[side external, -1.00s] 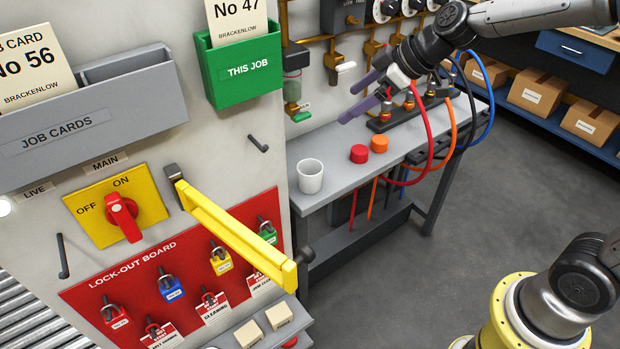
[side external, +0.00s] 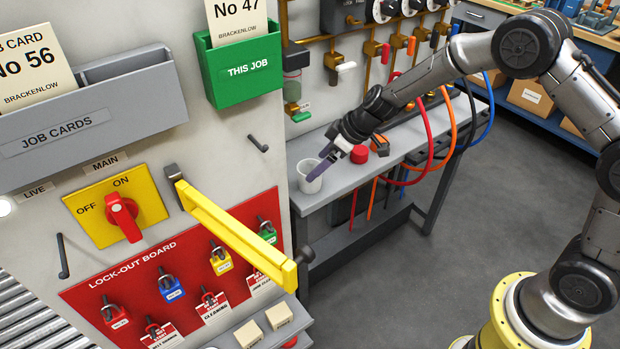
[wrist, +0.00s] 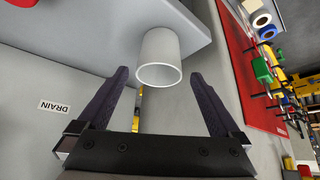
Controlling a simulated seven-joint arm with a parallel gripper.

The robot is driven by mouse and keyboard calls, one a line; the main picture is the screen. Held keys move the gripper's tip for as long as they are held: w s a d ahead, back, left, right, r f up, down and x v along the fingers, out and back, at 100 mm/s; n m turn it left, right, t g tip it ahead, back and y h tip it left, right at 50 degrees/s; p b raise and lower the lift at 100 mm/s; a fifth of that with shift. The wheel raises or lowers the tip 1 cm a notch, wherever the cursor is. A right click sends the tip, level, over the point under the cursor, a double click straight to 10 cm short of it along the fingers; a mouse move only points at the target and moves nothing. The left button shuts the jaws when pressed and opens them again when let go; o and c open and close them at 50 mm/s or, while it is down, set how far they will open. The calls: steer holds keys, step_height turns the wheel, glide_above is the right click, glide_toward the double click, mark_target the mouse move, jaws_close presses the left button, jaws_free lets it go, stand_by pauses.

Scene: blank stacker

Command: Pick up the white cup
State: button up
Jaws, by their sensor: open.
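The white cup (side external: 309,178) stands upright on the grey bench near its left end, close to the panel. In the wrist view the cup (wrist: 159,60) is ahead of my gripper, between the lines of the two fingers and nearer the tips. My gripper (side external: 317,168) has dark purple fingers and is at the cup's upper right side, overlapping its rim in the side view. In the wrist view my gripper (wrist: 160,75) is open, with a gap on both sides of the cup. I cannot tell whether a finger touches the cup.
The grey bench (side external: 340,184) carries a red cap (side external: 379,149) right of my gripper. Red, orange and blue hoses (side external: 429,140) loop at the bench's right. A yellow bar (side external: 235,235) juts from the panel at the front left. The lock-out board (side external: 185,290) is below it.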

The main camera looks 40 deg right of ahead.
steer(key=shift+x, duration=2.6)
steer(key=c, duration=1.2)
steer(key=shift+r, duration=0.1)
